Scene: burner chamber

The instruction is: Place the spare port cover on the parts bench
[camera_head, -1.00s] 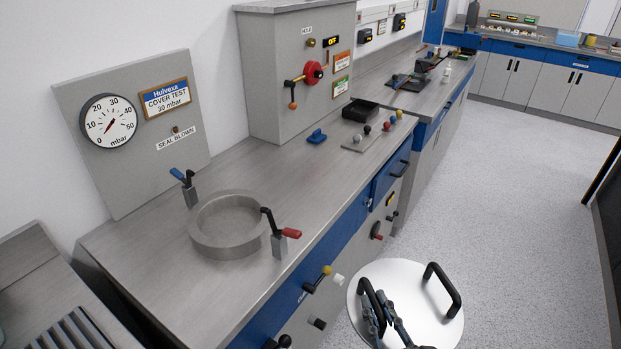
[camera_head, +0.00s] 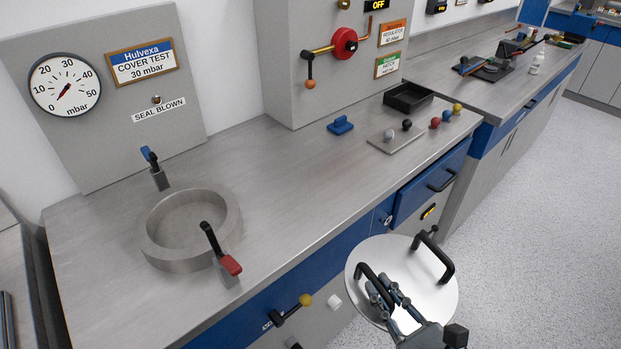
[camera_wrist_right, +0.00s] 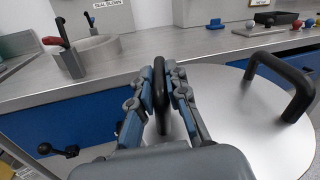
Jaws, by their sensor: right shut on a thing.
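The port cover (camera_head: 425,292) is a round, shiny metal disc with two black handles. My right gripper (camera_head: 381,290) is shut on its left handle and holds it in the air in front of the bench's drawers. In the right wrist view the fingers (camera_wrist_right: 160,90) close around the black handle, and the disc (camera_wrist_right: 245,130) spreads to the right. The grey bench top (camera_head: 290,190) bears a round metal ring seat (camera_head: 165,258) with a blue-tipped clamp (camera_head: 154,170) behind and a red-tipped clamp (camera_head: 228,265) in front. My left gripper is not in view.
A gauge panel (camera_head: 110,90) stands behind the ring. Handles and knobs (camera_head: 290,312) stick out of the bench front. The bench top between ring and knob plate is clear.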

